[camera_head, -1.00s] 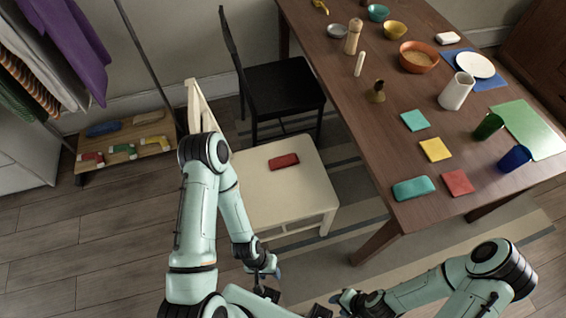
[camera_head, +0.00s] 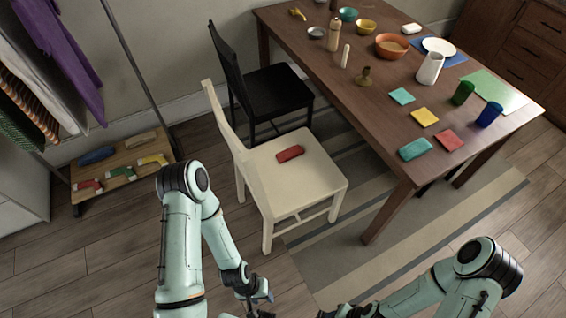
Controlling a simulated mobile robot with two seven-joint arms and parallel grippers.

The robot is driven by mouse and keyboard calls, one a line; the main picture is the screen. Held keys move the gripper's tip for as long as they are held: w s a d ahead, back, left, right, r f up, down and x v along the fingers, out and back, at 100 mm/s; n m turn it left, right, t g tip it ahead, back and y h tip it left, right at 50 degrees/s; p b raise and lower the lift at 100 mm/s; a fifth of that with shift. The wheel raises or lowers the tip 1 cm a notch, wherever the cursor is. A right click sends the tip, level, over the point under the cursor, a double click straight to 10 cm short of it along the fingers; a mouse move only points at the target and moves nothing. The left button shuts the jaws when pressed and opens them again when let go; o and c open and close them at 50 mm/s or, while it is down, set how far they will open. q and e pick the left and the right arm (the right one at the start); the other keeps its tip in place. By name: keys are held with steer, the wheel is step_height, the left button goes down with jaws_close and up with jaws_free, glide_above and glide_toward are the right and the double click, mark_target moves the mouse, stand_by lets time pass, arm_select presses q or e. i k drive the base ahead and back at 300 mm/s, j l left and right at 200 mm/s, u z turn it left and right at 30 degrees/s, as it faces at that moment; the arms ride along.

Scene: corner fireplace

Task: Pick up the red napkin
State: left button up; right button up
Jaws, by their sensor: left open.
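The red napkin (camera_head: 290,153), a small folded cloth, lies on the seat of the cream chair (camera_head: 318,182). My left gripper (camera_head: 256,310) is open at the bottom edge, well below and left of the napkin and apart from it; its fingers are partly cut off. My right arm's end (camera_head: 345,312) is also at the bottom edge, and its fingers are too cut off to read. Nothing covers the napkin.
A wooden table (camera_head: 375,115) with bowls, cups and colored squares, one a red square (camera_head: 448,140), stands at the right. A black chair (camera_head: 275,92) stands behind the cream one. A clothes rack with a low shelf (camera_head: 125,155) is at left. Floor before the chair is clear.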

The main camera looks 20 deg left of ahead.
mark_target(292, 153)
steer(key=k+j+z, duration=0.1)
steer(key=j, duration=0.2)
steer(key=k+j+z, duration=0.2)
steer(key=k+j, duration=0.2)
steer(key=j, duration=0.2)
steer(key=j+z, duration=0.15)
steer(key=j, duration=0.4)
steer(key=k+j+z, duration=0.1)
steer(key=j, duration=0.4)
steer(key=i+j+z, duration=0.15)
steer(key=j, duration=0.4)
steer(key=j+z, duration=0.1)
steer(key=j, duration=0.4)
steer(key=i+j, duration=0.1)
steer(key=j, duration=0.25)
steer(key=i+j+z, duration=0.1)
steer(key=j, duration=0.6)
steer(key=i+j+z, duration=0.1)
steer(key=i+j, duration=0.2)
steer(key=i, duration=0.2)
